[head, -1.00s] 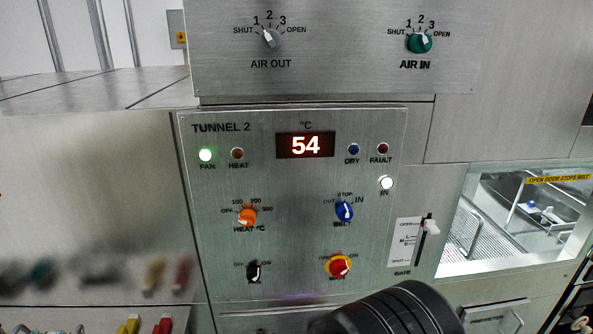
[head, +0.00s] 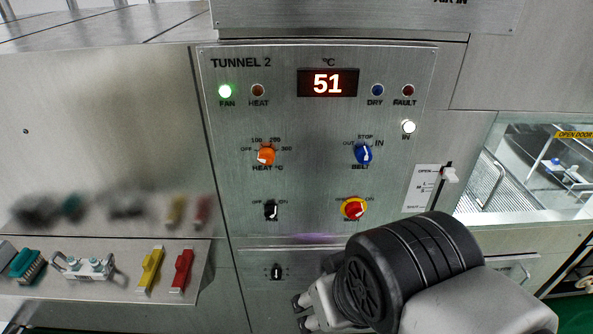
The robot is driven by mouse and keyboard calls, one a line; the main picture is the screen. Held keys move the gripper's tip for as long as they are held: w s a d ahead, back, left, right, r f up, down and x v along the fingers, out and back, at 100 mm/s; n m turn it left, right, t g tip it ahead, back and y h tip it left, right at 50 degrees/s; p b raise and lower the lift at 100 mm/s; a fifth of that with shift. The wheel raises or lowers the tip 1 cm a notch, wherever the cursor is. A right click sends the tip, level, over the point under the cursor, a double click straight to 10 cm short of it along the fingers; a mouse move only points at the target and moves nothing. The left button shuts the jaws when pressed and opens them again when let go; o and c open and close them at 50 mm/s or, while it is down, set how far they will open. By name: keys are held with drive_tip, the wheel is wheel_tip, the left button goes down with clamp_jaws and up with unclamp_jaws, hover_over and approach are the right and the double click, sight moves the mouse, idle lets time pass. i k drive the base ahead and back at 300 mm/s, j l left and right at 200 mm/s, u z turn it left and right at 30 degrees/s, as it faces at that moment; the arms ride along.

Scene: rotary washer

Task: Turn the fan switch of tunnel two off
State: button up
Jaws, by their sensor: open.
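The Tunnel 2 panel (head: 310,175) is a grey metal plate in the middle of the head view. Its fan switch (head: 270,210) is a small black knob at the lower left, with OFF and ON marks. Its exact setting is too small to read. My gripper (head: 298,312) shows at the bottom, below the panel and apart from the switch. It is open and empty, with its fingers pointing left; my dark wrist hides part of the area below the panel.
Close by are the orange heat knob (head: 266,154), blue belt knob (head: 363,154) and red-yellow main switch (head: 354,209). The display (head: 328,83) reads 51. Another black knob (head: 277,272) sits lower. A ledge (head: 100,290) with coloured handles juts out left.

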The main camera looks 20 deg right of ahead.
sight(269, 210)
drive_tip(key=i+j, duration=0.1)
drive_tip(key=j, duration=0.5)
drive_tip(key=i+j+z, duration=0.1)
drive_tip(key=j, duration=0.5)
drive_tip(key=i+j, duration=0.15)
drive_tip(key=j, duration=0.45)
